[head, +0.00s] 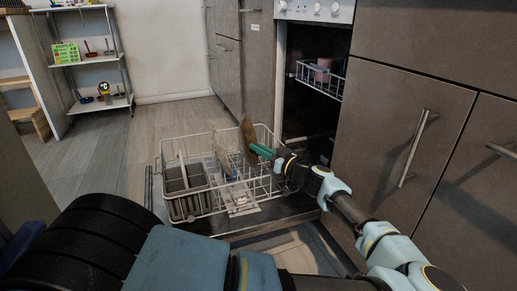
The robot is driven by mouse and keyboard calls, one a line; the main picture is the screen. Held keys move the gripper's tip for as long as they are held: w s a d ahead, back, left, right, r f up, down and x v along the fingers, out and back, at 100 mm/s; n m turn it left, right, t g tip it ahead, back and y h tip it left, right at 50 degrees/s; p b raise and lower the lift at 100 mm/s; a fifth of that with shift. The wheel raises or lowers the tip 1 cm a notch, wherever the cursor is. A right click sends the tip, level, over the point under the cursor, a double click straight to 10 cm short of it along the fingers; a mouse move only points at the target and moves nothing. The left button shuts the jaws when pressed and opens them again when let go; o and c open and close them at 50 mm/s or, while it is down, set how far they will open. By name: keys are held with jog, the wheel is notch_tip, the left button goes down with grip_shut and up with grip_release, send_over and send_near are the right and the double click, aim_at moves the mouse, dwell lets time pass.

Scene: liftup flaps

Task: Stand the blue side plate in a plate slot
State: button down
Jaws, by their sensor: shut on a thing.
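The dishwasher's lower rack (205,211), a white wire basket, is pulled out over the open door, with upright tines in its middle. My gripper (278,158) reaches over the rack's right side from the right. It is shut on a teal-blue thing that looks like the blue side plate (262,151), seen nearly edge-on and tilted. The plate is at the back right of the rack, near a brown board (248,131) standing there. I cannot tell whether the plate touches the tines or sits in a slot; its lower edge is unclear.
A grey cutlery basket (185,204) fills the rack's left part. The upper rack (322,83) holds a pinkish cup. Cabinets with handles (414,148) stand close on the right. A shelf unit (90,63) stands far left; the floor between is clear.

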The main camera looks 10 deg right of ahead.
jog(key=shift+f+b, duration=0.8)
jog(key=shift+f, duration=0.25)
jog(key=c, duration=0.9)
grip_release()
jog(key=shift+p+v, duration=1.65)
jog(key=shift+v, duration=3.8)
